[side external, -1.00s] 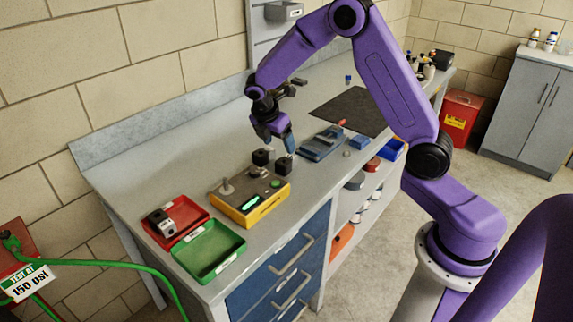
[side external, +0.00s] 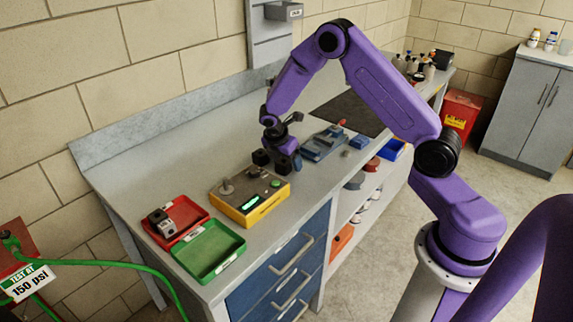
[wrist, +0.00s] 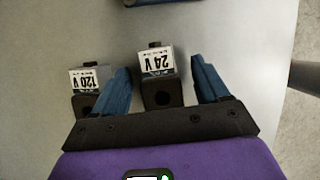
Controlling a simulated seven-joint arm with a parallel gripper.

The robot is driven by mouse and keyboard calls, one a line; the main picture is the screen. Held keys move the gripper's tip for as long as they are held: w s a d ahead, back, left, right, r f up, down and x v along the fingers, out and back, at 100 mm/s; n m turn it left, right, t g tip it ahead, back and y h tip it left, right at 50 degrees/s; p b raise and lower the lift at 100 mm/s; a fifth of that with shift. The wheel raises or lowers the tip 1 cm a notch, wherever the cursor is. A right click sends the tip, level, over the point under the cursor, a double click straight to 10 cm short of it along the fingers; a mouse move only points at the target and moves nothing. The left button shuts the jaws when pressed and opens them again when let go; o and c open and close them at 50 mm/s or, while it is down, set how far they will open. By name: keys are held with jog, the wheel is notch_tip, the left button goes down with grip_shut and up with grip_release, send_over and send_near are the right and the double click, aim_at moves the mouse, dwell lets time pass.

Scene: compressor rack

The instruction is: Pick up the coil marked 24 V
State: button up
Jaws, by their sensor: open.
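The coil marked 24 V (wrist: 156,64) is a dark block with a white label, upside down in the wrist view. It stands between the two blue fingers of my gripper (wrist: 160,66). The fingers are open, with a visible gap on each side of the coil. A second coil, marked 120 V (wrist: 90,80), stands just outside the left finger. In the side view my gripper (side external: 287,161) is low at the bench and largely hides the 24 V coil; the 120 V coil (side external: 261,157) shows to its left.
A yellow tester box (side external: 248,200) stands in front of the coils. A red tray (side external: 188,211) holding a part and an empty green tray (side external: 213,257) lie at the near left. A blue-grey device (side external: 322,143) and dark mat (side external: 352,108) are to the right.

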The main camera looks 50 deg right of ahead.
jog(key=c, duration=1.2)
jog(key=shift+r, duration=0.15)
